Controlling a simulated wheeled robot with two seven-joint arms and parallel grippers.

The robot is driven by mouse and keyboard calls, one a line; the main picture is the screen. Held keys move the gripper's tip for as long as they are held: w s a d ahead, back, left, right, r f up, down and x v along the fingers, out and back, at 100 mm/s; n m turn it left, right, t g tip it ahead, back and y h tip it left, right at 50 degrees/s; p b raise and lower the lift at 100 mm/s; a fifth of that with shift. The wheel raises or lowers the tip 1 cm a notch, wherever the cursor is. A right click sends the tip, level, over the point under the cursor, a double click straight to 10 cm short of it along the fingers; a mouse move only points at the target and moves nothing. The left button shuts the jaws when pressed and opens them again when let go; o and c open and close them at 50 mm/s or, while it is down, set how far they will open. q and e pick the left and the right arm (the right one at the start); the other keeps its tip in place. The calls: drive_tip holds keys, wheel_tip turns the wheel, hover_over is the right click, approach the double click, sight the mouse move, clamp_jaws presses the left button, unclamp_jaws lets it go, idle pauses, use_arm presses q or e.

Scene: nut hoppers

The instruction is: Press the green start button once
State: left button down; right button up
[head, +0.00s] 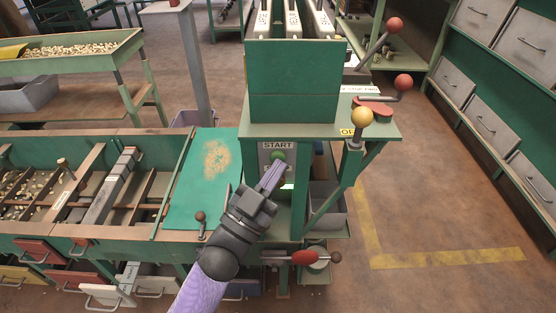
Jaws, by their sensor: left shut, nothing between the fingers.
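The green start button (278,156) sits on a grey plate under the label START (277,145), on the front of the green machine (295,108). My left gripper (277,168) is shut and empty, with its tips at the lower edge of the button. I cannot tell whether the tips touch the button or are just in front of it. The fingers and wrist hide the lower part of the plate. My right gripper is not in view.
A lever with a yellow knob (361,117) and levers with red knobs (403,82) stand right of the plate. A red-handled lever (304,257) is below. Compartment trays (100,190) with nuts lie left. Floor at the right is open.

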use_arm(q)
drive_tip(key=shift+s+p, duration=0.55)
drive_tip(key=shift+s, duration=0.35)
drive_tip(key=shift+s, duration=0.1)
drive_tip(key=s+p, duration=0.2)
drive_tip(key=s, duration=0.2)
drive_tip(key=shift+s+p, duration=0.3)
drive_tip(key=shift+s, duration=0.1)
